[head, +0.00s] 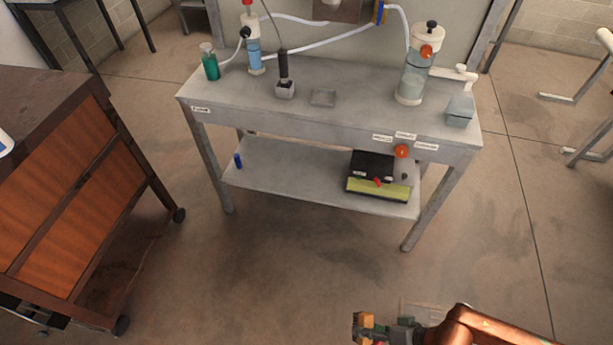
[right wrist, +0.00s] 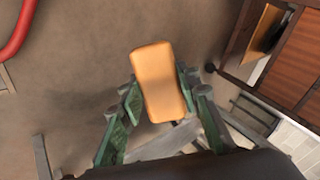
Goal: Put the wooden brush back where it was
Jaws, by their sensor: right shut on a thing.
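The wooden brush (right wrist: 160,82) shows in the right wrist view as a plain tan-orange block with rounded corners. It sits between the green-padded fingers of my right gripper (right wrist: 158,100), which is shut on it. No bristles show from this side. In the head view my right gripper (head: 372,328) is at the bottom edge, right of the middle, over the floor and well in front of the grey table (head: 345,105). Only a small orange bit of the brush (head: 368,319) shows there. My left gripper is not in view.
A black and yellow-green box (head: 374,178) is on the lower shelf. A wooden cabinet (head: 80,190) stands left.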

